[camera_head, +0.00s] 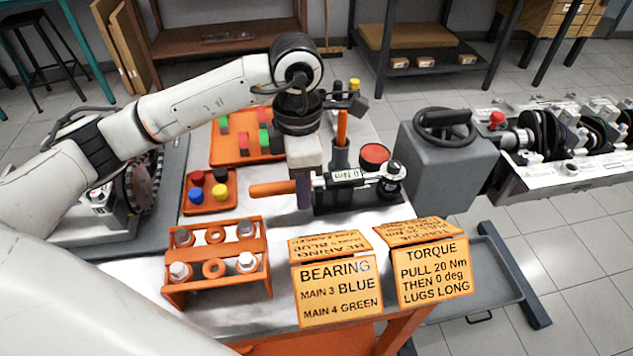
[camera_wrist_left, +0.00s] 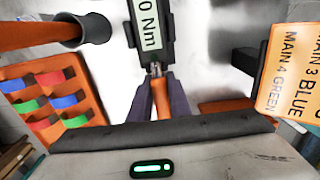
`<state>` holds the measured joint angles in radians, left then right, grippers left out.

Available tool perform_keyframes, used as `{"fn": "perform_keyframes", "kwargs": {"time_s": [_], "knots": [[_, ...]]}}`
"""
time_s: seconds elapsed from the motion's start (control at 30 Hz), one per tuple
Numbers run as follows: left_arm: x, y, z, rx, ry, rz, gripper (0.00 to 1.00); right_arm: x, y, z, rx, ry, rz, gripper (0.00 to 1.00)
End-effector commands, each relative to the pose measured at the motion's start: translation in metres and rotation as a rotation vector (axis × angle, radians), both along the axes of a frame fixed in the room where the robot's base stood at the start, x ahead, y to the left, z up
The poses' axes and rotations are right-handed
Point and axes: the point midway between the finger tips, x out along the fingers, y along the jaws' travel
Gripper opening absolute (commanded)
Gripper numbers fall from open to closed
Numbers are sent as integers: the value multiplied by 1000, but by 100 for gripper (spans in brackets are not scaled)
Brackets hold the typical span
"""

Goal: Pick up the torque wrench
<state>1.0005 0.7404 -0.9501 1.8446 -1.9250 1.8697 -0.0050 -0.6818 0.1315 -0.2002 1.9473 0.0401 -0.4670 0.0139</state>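The torque wrench (camera_head: 347,176) lies across a black stand on the bench, its orange handle (camera_head: 270,189) pointing left and its display reading 0 Nm. The display also shows in the left wrist view (camera_wrist_left: 150,25). My left gripper (camera_head: 304,190) reaches down from above at the handle, near the display. In the left wrist view its two dark fingers (camera_wrist_left: 161,95) flank the orange handle closely, with no clear gap, and look shut on it. The wrench appears to rest on its stand. My right gripper is not in view.
A red-topped cylinder (camera_head: 374,156) and an upright orange-handled tool (camera_head: 341,130) stand close behind the wrench. An orange rack (camera_head: 216,266) with sockets stands front left. Orange trays (camera_head: 228,152) with coloured pieces lie left. BEARING (camera_head: 337,291) and TORQUE (camera_head: 433,272) signs stand in front.

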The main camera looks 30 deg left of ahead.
Motion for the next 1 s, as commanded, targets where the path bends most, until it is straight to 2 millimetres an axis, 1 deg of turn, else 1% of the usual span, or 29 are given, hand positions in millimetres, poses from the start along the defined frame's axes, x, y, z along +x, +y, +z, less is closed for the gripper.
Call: {"fn": "perform_keyframes", "kwargs": {"time_s": [0.37,0.47,0.57,0.67,0.77,0.87,0.9,1.0], "knots": [[1,0,3,-1,-3,0,0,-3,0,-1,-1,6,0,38],[2,0,9,-2,-6,0,0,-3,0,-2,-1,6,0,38],[2,-1,20,-2,-5,0,0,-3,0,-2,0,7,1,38],[2,-1,36,-2,-8,0,0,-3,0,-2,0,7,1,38],[2,0,57,-2,-9,-1,0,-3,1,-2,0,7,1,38],[2,0,83,-2,-10,0,0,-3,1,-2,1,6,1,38],[2,0,95,-1,-11,1,0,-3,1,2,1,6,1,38],[2,0,119,0,-10,2,0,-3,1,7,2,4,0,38]]}}
